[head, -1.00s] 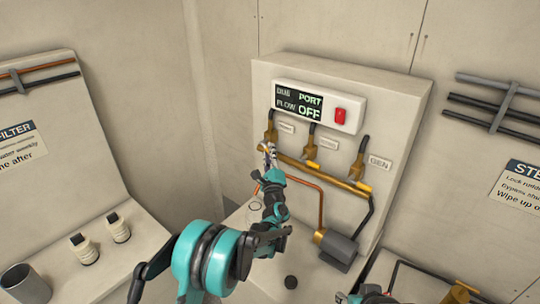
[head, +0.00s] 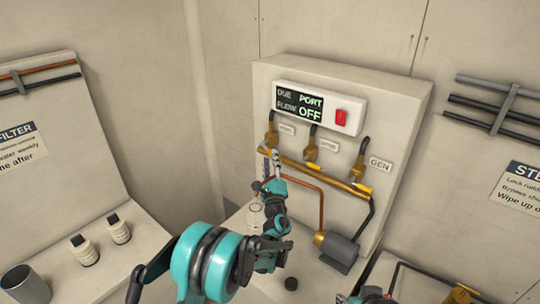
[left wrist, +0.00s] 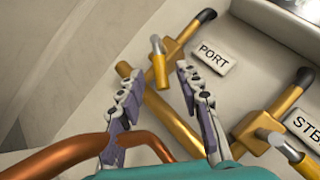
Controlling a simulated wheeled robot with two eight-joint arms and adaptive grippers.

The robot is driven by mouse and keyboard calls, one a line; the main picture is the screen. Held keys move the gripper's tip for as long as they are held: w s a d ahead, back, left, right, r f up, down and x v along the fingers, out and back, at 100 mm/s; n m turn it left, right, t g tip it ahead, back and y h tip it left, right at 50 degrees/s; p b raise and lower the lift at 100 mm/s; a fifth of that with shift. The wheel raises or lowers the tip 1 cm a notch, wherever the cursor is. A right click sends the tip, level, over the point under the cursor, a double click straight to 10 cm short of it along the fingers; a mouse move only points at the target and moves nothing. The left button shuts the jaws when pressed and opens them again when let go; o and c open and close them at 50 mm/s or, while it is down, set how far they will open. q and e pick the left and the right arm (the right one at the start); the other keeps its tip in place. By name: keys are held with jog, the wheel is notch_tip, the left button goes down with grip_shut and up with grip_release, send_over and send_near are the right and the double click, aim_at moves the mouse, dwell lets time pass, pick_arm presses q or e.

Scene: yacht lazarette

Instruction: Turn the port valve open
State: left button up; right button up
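The port valve (head: 271,137) is the leftmost of three brass valves on the panel, beside the label PORT in the left wrist view. There its brass body (left wrist: 180,46) runs diagonally, and a brass stub with a silver tip (left wrist: 158,64) sticks out towards me. My left gripper (head: 273,160) is just below the port valve; in the left wrist view its two fingers (left wrist: 160,88) are spread apart, with the stub between and slightly beyond their tips. I see no clear contact. The display (head: 299,103) reads DUE PORT, FLOW OFF.
The starboard valve (head: 311,149) and GEN valve (head: 358,168) stand to the right on the same brass manifold. A copper pipe (head: 320,207) and a grey pump (head: 338,249) are below. A red switch (head: 341,117) is beside the display. Two bottles (head: 84,250) stand at left.

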pick_arm(q)
jog(key=v, duration=0.8)
jog(key=shift+s, duration=0.3)
jog(key=shift+d+f, duration=0.1)
